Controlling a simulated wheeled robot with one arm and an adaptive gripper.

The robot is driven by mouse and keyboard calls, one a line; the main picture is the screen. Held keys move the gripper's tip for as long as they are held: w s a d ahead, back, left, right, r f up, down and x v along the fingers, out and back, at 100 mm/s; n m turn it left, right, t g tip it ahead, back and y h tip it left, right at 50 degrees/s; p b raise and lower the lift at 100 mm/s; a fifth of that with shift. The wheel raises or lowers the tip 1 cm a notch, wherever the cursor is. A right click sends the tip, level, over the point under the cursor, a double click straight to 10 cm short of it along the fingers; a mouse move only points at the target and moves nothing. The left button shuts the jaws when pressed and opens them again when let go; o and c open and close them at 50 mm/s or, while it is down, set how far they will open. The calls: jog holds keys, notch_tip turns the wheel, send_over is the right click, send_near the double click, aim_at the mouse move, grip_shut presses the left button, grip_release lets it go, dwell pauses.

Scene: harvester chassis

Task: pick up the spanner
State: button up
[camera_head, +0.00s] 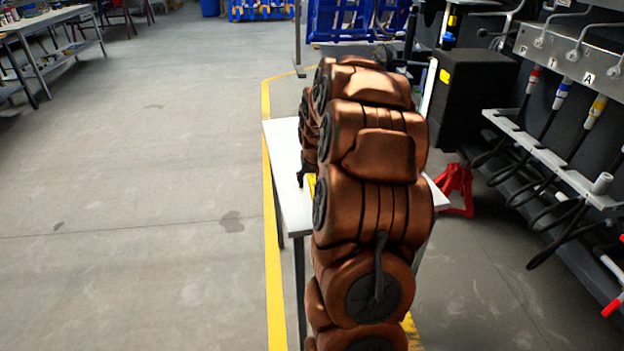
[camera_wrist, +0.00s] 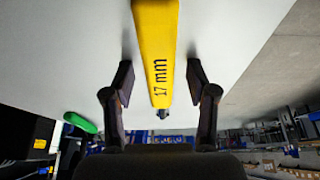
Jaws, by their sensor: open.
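The spanner (camera_wrist: 158,45) shows in the wrist view as a yellow bar marked "17 mm", lying on a white tabletop (camera_wrist: 70,50). Its far end runs out of the top of the picture. My gripper (camera_wrist: 160,66) is open, with one dark finger on each side of the spanner and a gap on both sides. Whether the fingers are down at its height is hard to tell. In the head view my copper arm covers most of the white table (camera_head: 284,160). A small yellow patch (camera_head: 311,184) shows beside the arm, perhaps the spanner.
A green object (camera_wrist: 80,122) lies at the left in the wrist view. In the head view a rack with hanging cables (camera_head: 560,165) and a red stand (camera_head: 457,188) are right of the table. The floor to the left is clear up to a workbench (camera_head: 45,40).

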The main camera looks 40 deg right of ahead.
jog(key=shift+f, duration=0.1)
jog(key=shift+f, duration=0.1)
grip_shut()
jog(key=shift+a, duration=0.1)
dwell(0.4)
